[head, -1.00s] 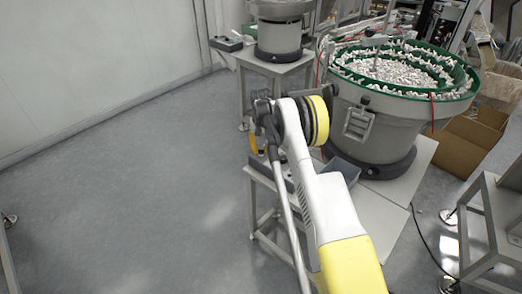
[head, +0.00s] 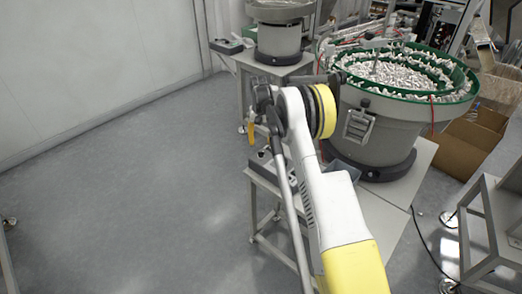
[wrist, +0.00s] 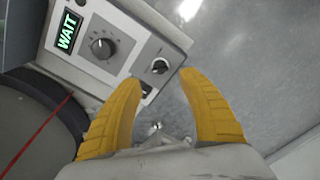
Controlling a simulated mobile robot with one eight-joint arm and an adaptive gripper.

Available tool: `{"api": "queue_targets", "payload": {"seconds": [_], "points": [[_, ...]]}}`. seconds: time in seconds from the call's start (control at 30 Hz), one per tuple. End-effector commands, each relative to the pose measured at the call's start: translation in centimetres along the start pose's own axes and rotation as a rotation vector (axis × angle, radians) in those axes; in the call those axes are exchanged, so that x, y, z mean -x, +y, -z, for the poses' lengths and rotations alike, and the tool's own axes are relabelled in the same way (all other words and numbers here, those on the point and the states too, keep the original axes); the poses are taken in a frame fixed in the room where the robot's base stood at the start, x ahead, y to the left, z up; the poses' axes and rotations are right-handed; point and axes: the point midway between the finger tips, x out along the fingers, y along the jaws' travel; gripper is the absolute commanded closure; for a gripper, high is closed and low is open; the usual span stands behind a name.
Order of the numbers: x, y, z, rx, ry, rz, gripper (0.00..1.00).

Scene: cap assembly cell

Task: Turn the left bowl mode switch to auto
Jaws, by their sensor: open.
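A grey control box (wrist: 118,42) with a lit green WAIT display (wrist: 68,32) fills the upper left of the wrist view. It carries a large dial (wrist: 102,47) with a scale and a smaller black rotary switch (wrist: 160,66) near its right edge. A further dark fitting at its lower corner is partly covered by the left finger. My gripper (wrist: 163,82) is open and empty, its yellow fingertips spread below the rotary switch, apparently not touching it. In the head view my gripper (head: 252,134) shows only in part beyond the arm. Labels by the switch are too small to read.
A large bowl feeder (head: 372,122) with a green rim and white parts stands close right of my arm on a table (head: 398,205). A smaller bowl (head: 278,40) stands on a stand behind. A cardboard box (head: 465,145) lies at the right.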

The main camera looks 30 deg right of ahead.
Motion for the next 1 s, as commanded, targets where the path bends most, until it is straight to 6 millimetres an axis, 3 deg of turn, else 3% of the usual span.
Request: {"api": "queue_targets", "payload": {"seconds": [0.1,0.3,0.87,1.0], "points": [[2.6,0.0,0.0,0.000,0.000,0.000,0.52],[5.1,0.0,0.0,0.000,0.000,0.000,0.52],[5.6,0.0,0.0,0.000,0.000,0.000,0.52],[7.3,-0.5,-0.6,0.011,0.015,0.002,0.52]]}}
